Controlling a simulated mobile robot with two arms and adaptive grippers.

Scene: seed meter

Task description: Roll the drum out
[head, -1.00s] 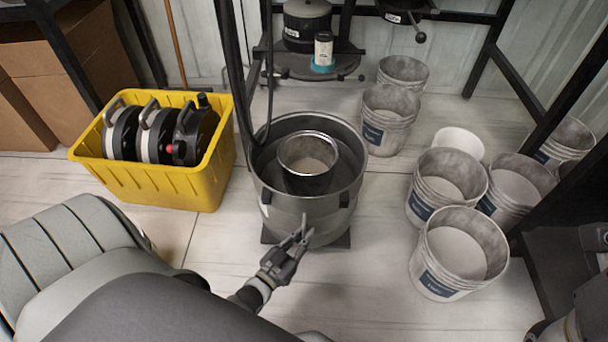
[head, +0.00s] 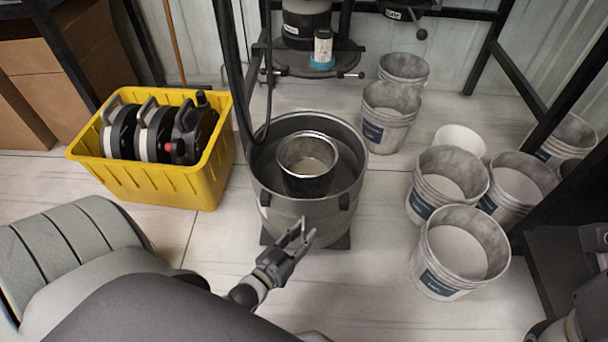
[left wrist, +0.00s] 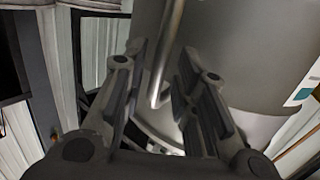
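The drum (head: 278,212) is a large grey metal cylinder with an open top, upright near the middle of the head view. A smaller metal pail (head: 306,186) sits inside it. Dark clips show on its side, and it stands on a dark base plate (head: 340,243). My left gripper (head: 298,234) is at the drum's near side, with its fingers apart. In the left wrist view, a metal bar (left wrist: 168,60) on or before the drum's wall (left wrist: 240,50) runs between the open fingers (left wrist: 160,88). Finger contact with the bar cannot be told.
A yellow crate (head: 150,185) with several black-and-white units stands left of the drum. Several pale buckets (head: 462,250) stand to the right. A dark hose (head: 232,70) hangs over the drum's rim. A rack with equipment (head: 307,30) is behind. Floor in front is mostly clear.

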